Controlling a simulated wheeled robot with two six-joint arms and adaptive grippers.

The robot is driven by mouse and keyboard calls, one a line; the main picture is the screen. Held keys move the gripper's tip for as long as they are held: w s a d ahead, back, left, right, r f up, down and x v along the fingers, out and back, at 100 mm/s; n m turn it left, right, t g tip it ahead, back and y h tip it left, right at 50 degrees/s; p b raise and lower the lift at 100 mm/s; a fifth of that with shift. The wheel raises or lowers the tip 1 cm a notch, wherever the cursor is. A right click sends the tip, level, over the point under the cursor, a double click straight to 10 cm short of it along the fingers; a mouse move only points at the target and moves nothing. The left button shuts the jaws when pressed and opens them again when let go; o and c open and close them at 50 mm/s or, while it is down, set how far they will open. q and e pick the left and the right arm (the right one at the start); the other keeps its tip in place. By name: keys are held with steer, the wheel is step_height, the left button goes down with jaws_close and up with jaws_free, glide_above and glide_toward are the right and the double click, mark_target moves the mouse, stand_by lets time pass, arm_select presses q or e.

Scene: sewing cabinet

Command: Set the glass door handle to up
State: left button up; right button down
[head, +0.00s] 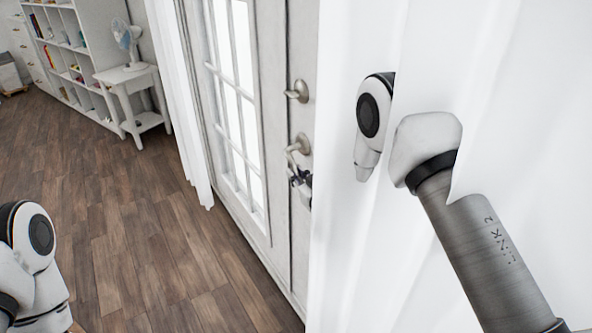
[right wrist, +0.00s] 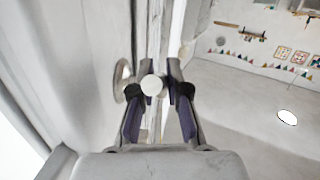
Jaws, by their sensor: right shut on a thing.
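The glass door handle (head: 301,144) is a metal lever on the edge of the white glass door (head: 268,190) in the head view. Its lever bends out from the round base and reaches down toward my right gripper (head: 301,178). The right wrist view shows the fingers of my right gripper (right wrist: 158,92) on both sides of the round, pale end of the handle (right wrist: 152,85), shut on it. Much of my right arm is hidden behind the white curtain in the head view. My left gripper is out of view; only part of my left arm shows.
A second metal knob (head: 297,91) sits above the handle. White curtains (head: 350,220) hang close on the right and another curtain (head: 180,100) hangs left of the door. A small white table (head: 128,76) with a fan stands farther back. The wooden floor (head: 140,220) is clear.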

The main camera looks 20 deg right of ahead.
steer(key=r+g+p, duration=0.1)
steer(key=g+p, duration=0.1)
steer(key=p, duration=0.2)
steer(key=s+r+g+h+p, duration=0.1)
steer(key=r+g+p, duration=0.1)
steer(key=g+p, duration=0.1)
steer(key=shift+d+r+p, duration=0.15)
steer(key=shift+r+p, duration=0.15)
steer(key=shift+p, duration=0.4)
steer(key=shift+s+r+g+p, duration=0.1)
steer(key=shift+r+g+p, duration=0.05)
steer(key=shift+g+p, duration=0.75)
steer(key=c, duration=1.1)
jaws_free()
steer(key=shift+c, duration=0.2)
steer(key=v, duration=1.2)
steer(key=shift+a, duration=0.2)
